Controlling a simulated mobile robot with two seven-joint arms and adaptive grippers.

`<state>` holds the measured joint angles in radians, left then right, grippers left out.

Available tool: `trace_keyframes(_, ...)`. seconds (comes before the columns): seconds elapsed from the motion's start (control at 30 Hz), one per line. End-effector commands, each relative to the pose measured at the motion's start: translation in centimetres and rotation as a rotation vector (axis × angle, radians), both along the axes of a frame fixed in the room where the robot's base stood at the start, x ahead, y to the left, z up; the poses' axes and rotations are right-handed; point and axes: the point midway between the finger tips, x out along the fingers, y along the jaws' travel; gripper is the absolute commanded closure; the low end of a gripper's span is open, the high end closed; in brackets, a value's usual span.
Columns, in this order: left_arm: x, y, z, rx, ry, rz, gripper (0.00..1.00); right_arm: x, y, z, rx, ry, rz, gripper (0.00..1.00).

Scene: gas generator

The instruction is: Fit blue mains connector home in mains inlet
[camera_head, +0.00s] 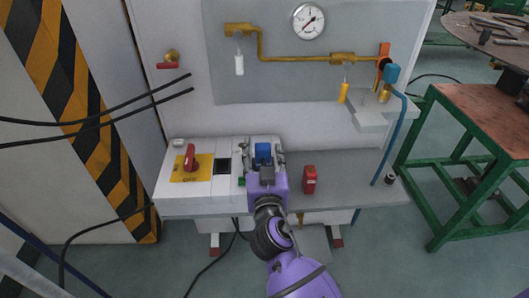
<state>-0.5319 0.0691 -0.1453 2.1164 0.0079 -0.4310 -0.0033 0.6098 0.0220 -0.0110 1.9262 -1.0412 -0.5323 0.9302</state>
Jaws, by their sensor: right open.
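The blue mains connector (263,150) is at the right end of the white panel, at the far side of my right gripper. My right gripper (265,158) reaches up from below on the purple arm. Its dark fingers stand apart, one on each side of the blue connector. I cannot tell whether the fingers touch it. The mains inlet is not clearly visible, and the gripper and connector hide that area. I cannot tell how deep the connector sits. My left gripper is not in view.
A red rotary switch (190,158) on a yellow plate is to the left. A red block (309,179) stands close on the right. Brass pipework and a gauge (308,21) are above. A green-framed table (480,120) stands at the right.

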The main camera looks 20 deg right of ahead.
Motion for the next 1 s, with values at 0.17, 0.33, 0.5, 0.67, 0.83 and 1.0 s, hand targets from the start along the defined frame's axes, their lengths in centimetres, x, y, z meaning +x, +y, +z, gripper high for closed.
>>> trace_keyframes(0.17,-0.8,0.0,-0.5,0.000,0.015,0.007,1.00,-4.5,1.1,-0.8,0.008,0.012,-0.004,0.47)
trace_keyframes(0.33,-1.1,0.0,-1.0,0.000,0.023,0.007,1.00,-7.9,2.0,-0.8,0.006,0.011,-0.006,0.47)
trace_keyframes(0.5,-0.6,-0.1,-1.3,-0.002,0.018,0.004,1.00,-9.9,2.7,-0.7,0.004,0.010,-0.004,0.47)
trace_keyframes(0.67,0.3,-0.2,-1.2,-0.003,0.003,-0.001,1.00,-10.6,2.9,-0.6,0.002,0.008,-0.004,0.47)
trace_keyframes(0.83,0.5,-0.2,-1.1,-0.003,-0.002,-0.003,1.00,-10.6,2.9,-0.5,0.002,0.008,-0.004,0.47)
trace_keyframes(1.0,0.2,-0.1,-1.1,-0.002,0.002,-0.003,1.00,-10.6,2.9,-0.5,0.002,0.008,-0.004,0.47)
